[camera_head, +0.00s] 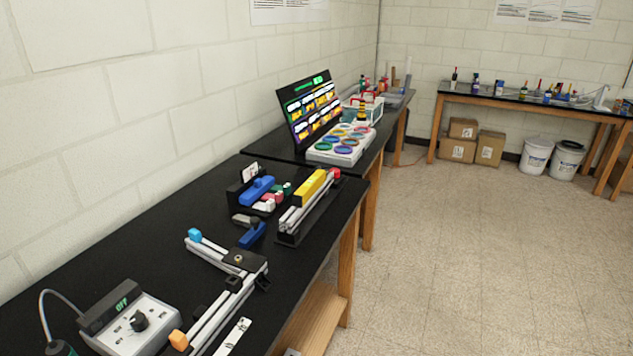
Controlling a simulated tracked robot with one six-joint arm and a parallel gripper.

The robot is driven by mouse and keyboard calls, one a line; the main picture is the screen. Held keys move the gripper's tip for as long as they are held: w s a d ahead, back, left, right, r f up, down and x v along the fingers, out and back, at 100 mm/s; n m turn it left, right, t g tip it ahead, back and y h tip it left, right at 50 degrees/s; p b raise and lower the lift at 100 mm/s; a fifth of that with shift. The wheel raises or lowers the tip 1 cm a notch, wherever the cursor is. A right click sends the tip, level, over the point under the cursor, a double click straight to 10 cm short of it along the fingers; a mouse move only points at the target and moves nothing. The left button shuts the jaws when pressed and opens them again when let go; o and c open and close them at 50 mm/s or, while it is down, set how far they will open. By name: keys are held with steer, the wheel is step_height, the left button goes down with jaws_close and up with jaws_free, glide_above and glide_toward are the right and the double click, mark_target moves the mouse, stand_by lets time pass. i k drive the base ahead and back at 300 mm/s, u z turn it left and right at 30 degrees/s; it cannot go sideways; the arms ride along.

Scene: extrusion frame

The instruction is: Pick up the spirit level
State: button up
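A yellow bar, which looks like the spirit level (311,187), lies along the top of a silver aluminium extrusion (300,214). It sits near the far right part of the black bench. A red cap (336,173) shows just beyond its far end.
An extrusion frame with a black corner plate (244,260), a blue cap (194,236) and an orange cap (179,340) lies nearer. A control box (130,322) stands at the lower left. Open floor lies right.

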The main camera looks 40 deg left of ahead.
mark_target(302, 196)
steer(key=z, duration=0.05)
steer(key=i, duration=2.25)
steer(key=u, duration=3)
